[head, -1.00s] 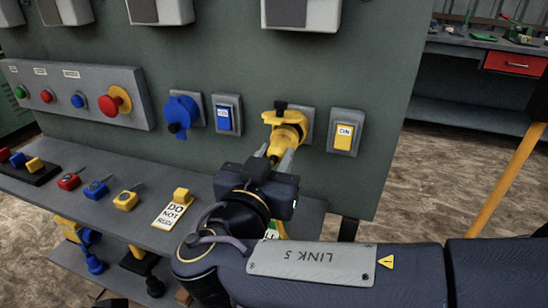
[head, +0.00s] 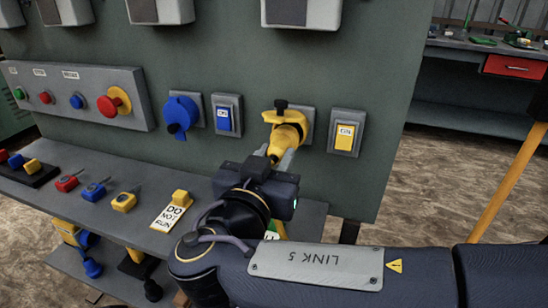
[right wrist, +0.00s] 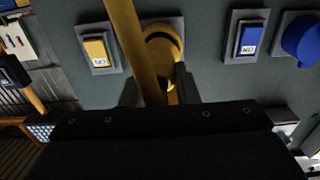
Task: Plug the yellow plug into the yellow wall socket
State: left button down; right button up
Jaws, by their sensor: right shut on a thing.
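The yellow wall socket (head: 290,122) is on the grey-green panel, with a black piece on top. My right gripper (head: 280,155) is in front of it, shut on the yellow plug (head: 273,150). Plug and socket overlap in the head view, so I cannot tell how far the plug is in. In the right wrist view the round yellow socket (right wrist: 163,42) lies just past the fingers, and a yellow strip, likely the plug's cable, crosses in front (right wrist: 128,40). The plug's tip is hidden. My left gripper is not in view.
A yellow switch (head: 345,136) is right of the socket. A blue switch (head: 224,118) and blue socket (head: 181,112) are left. Below, a shelf (head: 100,215) holds padlocks and a "DO NOT RUN" tag (head: 170,215). A button box (head: 80,95) is farther left.

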jog(key=shift+w, duration=0.1)
jog(key=shift+w+d+f+b, duration=0.15)
jog(key=shift+w+b, duration=0.15)
jog(key=shift+b, duration=0.25)
jog(key=shift+w, duration=0.1)
jog(key=shift+w+d+b, duration=0.2)
jog(key=shift+w+b, duration=0.15)
jog(key=shift+w, duration=0.2)
jog(key=o, duration=1.1)
jog(key=shift+b+v, duration=0.7)
jog(key=shift+v, duration=0.75)
jog(key=b+v, duration=0.2)
jog(key=v, duration=0.4)
